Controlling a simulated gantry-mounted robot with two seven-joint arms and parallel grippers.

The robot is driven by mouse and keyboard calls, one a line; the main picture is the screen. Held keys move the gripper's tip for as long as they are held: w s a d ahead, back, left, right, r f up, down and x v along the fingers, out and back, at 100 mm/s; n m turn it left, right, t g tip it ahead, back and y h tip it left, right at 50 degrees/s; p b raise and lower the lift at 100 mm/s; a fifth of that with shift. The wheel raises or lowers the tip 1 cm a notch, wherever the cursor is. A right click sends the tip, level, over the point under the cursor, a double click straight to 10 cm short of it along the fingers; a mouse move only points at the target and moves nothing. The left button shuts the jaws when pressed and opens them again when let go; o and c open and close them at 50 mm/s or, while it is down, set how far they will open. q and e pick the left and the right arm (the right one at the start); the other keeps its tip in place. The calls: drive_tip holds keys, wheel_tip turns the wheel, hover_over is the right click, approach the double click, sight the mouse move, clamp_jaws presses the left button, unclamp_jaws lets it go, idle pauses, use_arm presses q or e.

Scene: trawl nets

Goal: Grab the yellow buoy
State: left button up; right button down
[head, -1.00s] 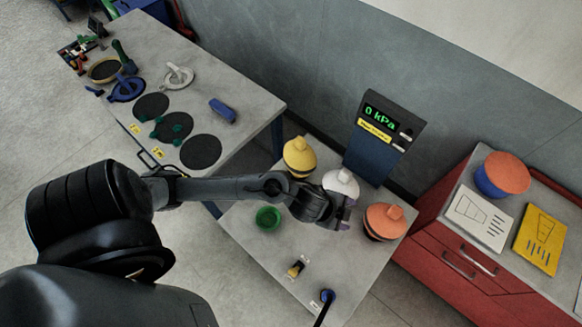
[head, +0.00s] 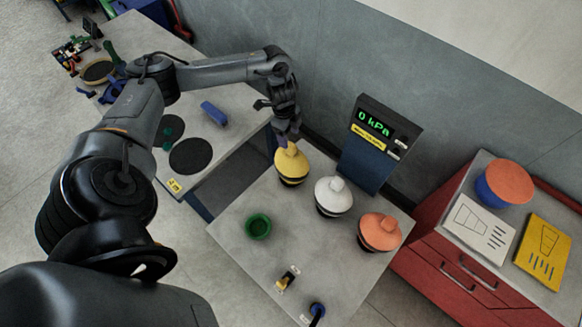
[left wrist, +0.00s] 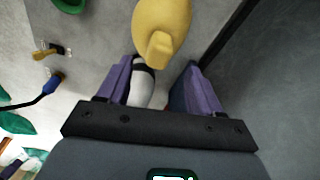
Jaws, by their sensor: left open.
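The yellow buoy (head: 291,165) stands upright on the small grey table (head: 240,203), at its back left, with a knob on top. My left gripper (head: 288,138) is just above that knob in the head view. In the left wrist view the yellow buoy (left wrist: 161,28) lies ahead of the two purple fingers (left wrist: 163,85), its knob pointing toward the gap between them. The fingers are apart, with nothing held between them. A white buoy (head: 332,196) and an orange buoy (head: 379,232) stand to its right. My right gripper does not show.
A pressure display (head: 376,140) reading 0 kPa stands behind the buoys. A green ring (head: 258,226) and a small yellow-black valve (head: 286,281) sit on the table's front part. A red cabinet (head: 440,250) stands to the right.

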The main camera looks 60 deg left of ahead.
sight(291, 145)
use_arm(q)
drive_tip(key=shift+d+f, duration=0.1)
drive_tip(key=shift+f, duration=0.55)
drive_tip(key=shift+f+p, duration=0.3)
drive_tip(key=shift+f, duration=0.15)
drive_tip(key=f, duration=0.1)
drive_tip(key=f+p, duration=0.1)
drive_tip(key=f, duration=0.1)
drive_tip(key=shift+w+d+f, duration=0.1)
drive_tip(key=shift+w+d, duration=0.05)
drive_tip(key=shift+d, duration=0.2)
drive_tip(key=shift+f, duration=0.6)
clamp_jaws()
